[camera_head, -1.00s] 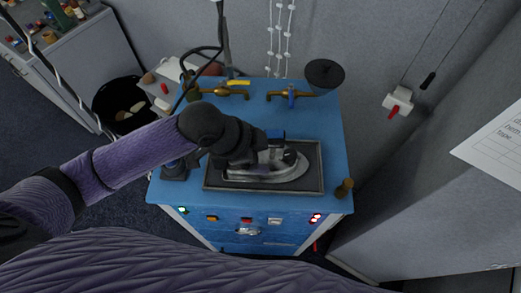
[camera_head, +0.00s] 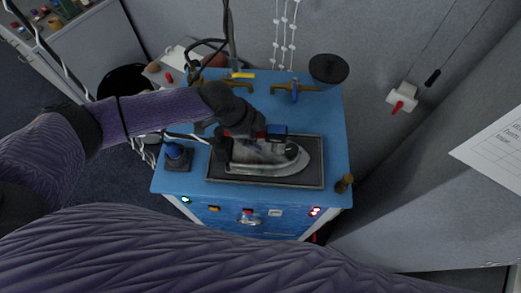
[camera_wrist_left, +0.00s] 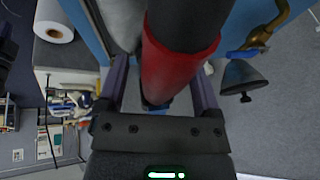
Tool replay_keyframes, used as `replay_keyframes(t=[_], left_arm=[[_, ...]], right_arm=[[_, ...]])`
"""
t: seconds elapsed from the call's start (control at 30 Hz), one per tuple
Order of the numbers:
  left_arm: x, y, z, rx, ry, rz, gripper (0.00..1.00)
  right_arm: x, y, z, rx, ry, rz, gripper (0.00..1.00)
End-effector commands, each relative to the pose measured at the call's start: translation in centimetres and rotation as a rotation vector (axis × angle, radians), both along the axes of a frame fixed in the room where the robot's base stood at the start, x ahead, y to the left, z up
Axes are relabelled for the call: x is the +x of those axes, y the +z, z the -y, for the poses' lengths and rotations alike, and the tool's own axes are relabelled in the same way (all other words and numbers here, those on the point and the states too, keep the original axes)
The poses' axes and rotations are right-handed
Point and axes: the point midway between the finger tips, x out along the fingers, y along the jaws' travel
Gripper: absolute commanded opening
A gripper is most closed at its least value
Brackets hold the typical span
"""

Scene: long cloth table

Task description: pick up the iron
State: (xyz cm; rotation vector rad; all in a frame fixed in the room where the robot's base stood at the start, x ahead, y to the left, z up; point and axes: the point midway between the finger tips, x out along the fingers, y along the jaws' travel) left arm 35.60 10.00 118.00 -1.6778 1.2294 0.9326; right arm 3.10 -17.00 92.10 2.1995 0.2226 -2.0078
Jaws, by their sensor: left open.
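The iron (camera_head: 268,157) is grey with a pointed tip facing right. It rests flat on a dark tray (camera_head: 313,182) on the blue cabinet top. My left gripper (camera_head: 252,131) is over the rear and handle area of the iron and hides much of the handle. In the left wrist view, the open fingers (camera_wrist_left: 160,95) stand on either side of a red and black cylinder (camera_wrist_left: 180,70), which looks like the iron's handle. Whether the fingers touch it I cannot tell. My right gripper is not in view.
Brass taps with a blue lever (camera_head: 294,90) stand behind the tray. A black round disc (camera_head: 329,68) is at the back right corner.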

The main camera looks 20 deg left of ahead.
Motion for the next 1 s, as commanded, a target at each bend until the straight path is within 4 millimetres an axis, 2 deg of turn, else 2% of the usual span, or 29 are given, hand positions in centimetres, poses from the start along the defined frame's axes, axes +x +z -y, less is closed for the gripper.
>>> replay_keyframes(t=[0.07, 0.47, 0.9, 1.0], left_arm=[[0.0, 0.0, 0.0, 0.000, 0.000, 0.000, 0.83], [0.0, 0.1, 0.0, 0.000, 0.000, 0.000, 0.01], [0.1, 0.3, 0.1, -0.004, 0.001, 0.005, 0.00], [0.2, 1.1, 0.1, -0.006, -0.001, 0.008, 0.00]], right_arm=[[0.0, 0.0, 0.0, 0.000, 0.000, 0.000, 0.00], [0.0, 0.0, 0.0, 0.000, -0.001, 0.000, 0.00], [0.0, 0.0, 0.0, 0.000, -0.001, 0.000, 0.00], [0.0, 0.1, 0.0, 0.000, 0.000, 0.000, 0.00]])
